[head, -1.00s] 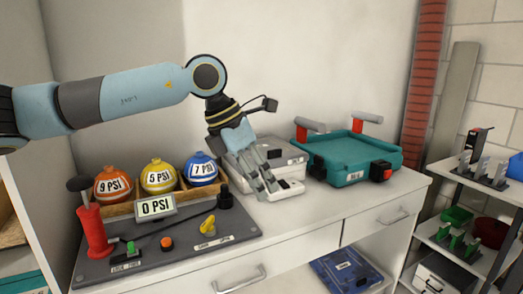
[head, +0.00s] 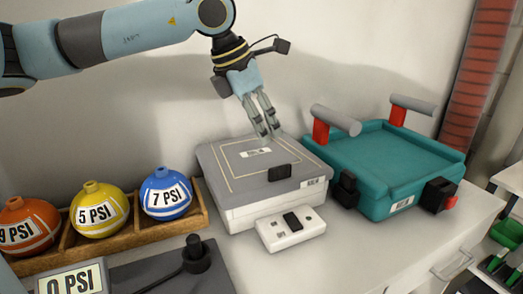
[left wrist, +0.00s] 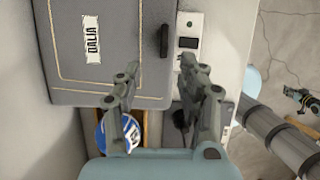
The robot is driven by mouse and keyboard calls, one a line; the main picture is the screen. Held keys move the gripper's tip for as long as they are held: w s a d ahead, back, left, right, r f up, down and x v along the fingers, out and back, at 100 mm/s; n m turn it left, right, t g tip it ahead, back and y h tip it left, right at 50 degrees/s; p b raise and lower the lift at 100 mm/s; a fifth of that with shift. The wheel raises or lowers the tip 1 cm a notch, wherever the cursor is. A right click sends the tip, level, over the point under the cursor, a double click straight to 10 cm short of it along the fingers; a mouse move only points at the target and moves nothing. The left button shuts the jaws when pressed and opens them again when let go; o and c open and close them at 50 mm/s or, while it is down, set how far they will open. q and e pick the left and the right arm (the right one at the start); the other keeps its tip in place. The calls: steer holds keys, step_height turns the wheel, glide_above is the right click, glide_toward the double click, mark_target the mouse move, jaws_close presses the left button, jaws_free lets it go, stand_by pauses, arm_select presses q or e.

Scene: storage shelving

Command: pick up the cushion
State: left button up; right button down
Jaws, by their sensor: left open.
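Nothing in view is plainly a cushion. The nearest to a flat pad is the grey labelled top (head: 235,172) of a white box on the counter; it also shows in the left wrist view (left wrist: 75,75). My left gripper (head: 268,134) is open and empty, pointing down at the back right of this top. In the left wrist view its two fingers (left wrist: 160,68) stand apart with nothing between them. I cannot tell whether the fingertips touch the top. What looks like my right gripper (left wrist: 303,98) shows small at the right edge of the left wrist view.
A teal tray-like case (head: 385,160) with grey rollers stands to the right. Orange, yellow (head: 98,208) and blue (head: 166,193) balls sit in a wooden rack (head: 140,232) to the left. A white switch unit (head: 292,232) juts out in front. Bare counter (head: 370,245) lies at front right.

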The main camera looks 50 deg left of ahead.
arm_select(q)
steer(key=b, duration=0.1)
glide_above(279, 167)
steer(key=s+a, duration=0.1)
steer(key=s, duration=0.1)
steer(key=f, duration=0.4)
steer(key=shift+w+a+f, duration=0.1)
steer(key=shift+w+f, duration=0.15)
steer(key=shift+f, duration=0.1)
steer(key=shift+w+f, duration=0.1)
steer(key=shift+f, duration=0.45)
steer(key=x, duration=0.3)
steer(key=shift+d+f+b, duration=0.3)
steer(key=shift+d+f, duration=0.1)
steer(key=shift+f, duration=0.25)
steer(key=c, duration=0.7)
jaws_close()
arm_select(e)
steer(key=shift+s+d+f+g, duration=0.15)
steer(key=shift+s+f, duration=0.3)
steer(key=shift+s, duration=0.1)
steer(key=shift+s+d+f+g, duration=0.1)
steer(key=shift+s+f+g, duration=0.05)
steer(key=shift+s+f, duration=0.35)
steer(key=shift+d+r, duration=0.1)
